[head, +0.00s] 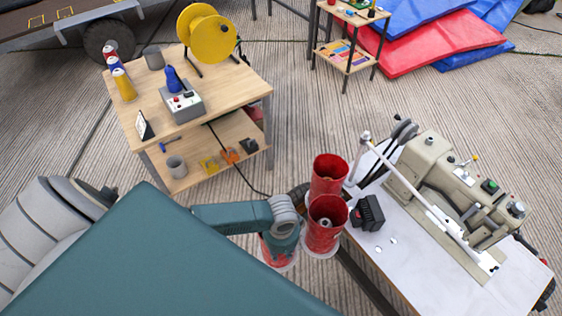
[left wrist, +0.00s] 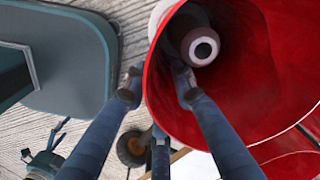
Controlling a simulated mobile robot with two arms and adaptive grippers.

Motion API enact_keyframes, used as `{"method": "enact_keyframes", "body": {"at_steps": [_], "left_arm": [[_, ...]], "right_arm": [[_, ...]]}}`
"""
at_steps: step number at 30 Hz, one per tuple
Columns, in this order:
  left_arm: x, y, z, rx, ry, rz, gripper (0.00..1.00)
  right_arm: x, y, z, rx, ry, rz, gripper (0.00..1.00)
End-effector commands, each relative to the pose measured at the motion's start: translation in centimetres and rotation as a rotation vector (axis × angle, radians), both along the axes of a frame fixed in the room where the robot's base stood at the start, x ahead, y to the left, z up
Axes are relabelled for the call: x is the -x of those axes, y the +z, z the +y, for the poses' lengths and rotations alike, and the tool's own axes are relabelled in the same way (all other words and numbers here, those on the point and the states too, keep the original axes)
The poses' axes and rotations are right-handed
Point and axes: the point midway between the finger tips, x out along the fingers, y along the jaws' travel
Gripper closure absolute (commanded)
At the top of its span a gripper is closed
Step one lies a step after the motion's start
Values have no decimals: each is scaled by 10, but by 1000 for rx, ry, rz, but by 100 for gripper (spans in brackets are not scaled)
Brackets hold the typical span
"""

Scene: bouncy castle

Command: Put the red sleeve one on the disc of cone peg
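Red sleeves stand together beside the sewing table in the head view: a rear one (head: 328,176), a middle one (head: 323,238) and a lower one (head: 266,251) partly behind my left wrist. White discs show at the foot of the middle and lower sleeves. A grey peg with a white tip (left wrist: 201,48) shows inside the large red sleeve (left wrist: 255,70) in the left wrist view. My left gripper (left wrist: 157,84) has its fingers apart there, one outside the sleeve's rim and one overlapping its opening. Contact is unclear. My right gripper is not in view.
The sewing table (head: 420,265) holds a beige machine (head: 450,185) and a black toothed block (head: 367,213). A wooden workbench (head: 225,90) with a yellow reel (head: 207,35) stands at the upper left. Bare striped floor (head: 300,95) lies between them.

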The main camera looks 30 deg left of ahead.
Motion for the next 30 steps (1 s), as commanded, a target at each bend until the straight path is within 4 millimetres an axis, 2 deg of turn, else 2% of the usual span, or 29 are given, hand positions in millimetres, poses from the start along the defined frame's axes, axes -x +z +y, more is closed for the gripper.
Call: {"method": "enact_keyframes", "body": {"at_steps": [8, 11, 21, 25, 30], "left_arm": [[0, 8, 0, 0, 0, -1, 75], [-1, 23, 0, 0, -1, -3, 75], [-1, 94, 0, 1, -1, -3, 75], [-1, 112, 0, 0, 0, -3, 75], [0, 122, 0, 0, 1, 0, 75]], "right_arm": [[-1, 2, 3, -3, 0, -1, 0], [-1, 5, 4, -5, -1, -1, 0], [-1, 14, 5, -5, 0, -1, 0], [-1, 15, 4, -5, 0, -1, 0], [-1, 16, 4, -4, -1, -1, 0]]}}
